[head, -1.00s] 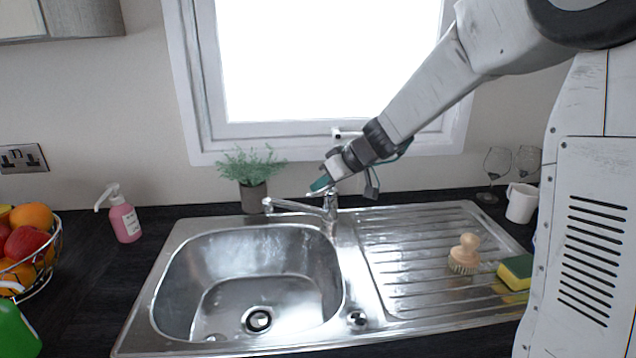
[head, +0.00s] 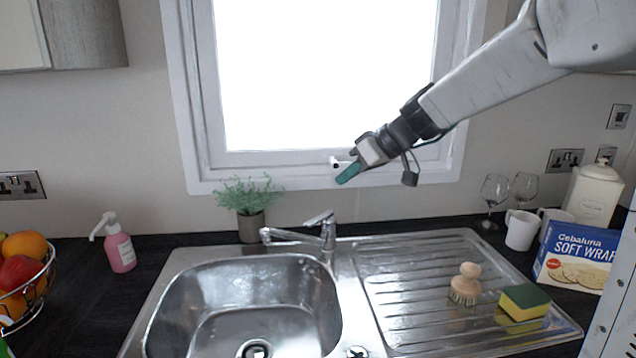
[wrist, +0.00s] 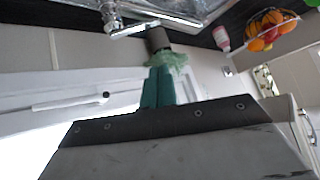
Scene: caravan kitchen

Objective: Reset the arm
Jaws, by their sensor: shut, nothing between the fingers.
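My gripper (head: 347,173) is at the end of my arm, in front of the lower window frame in the head view. It is above and a little right of the tap (head: 327,231), apart from it. Its green fingers are shut with nothing between them; they also show in the wrist view (wrist: 158,88). The tap's lever is raised at a slant, and its spout points left over the sink basin (head: 245,305). In the wrist view the tap (wrist: 118,28) shows at the top, beyond the fingers, next to the plant pot.
A potted plant (head: 249,205) stands behind the sink. A brush (head: 466,287) and a sponge (head: 525,302) lie on the drainer. Mugs, wine glasses (head: 494,192) and a wrap box (head: 574,262) stand at right. A soap bottle (head: 120,250) and a fruit bowl (head: 22,300) are at left.

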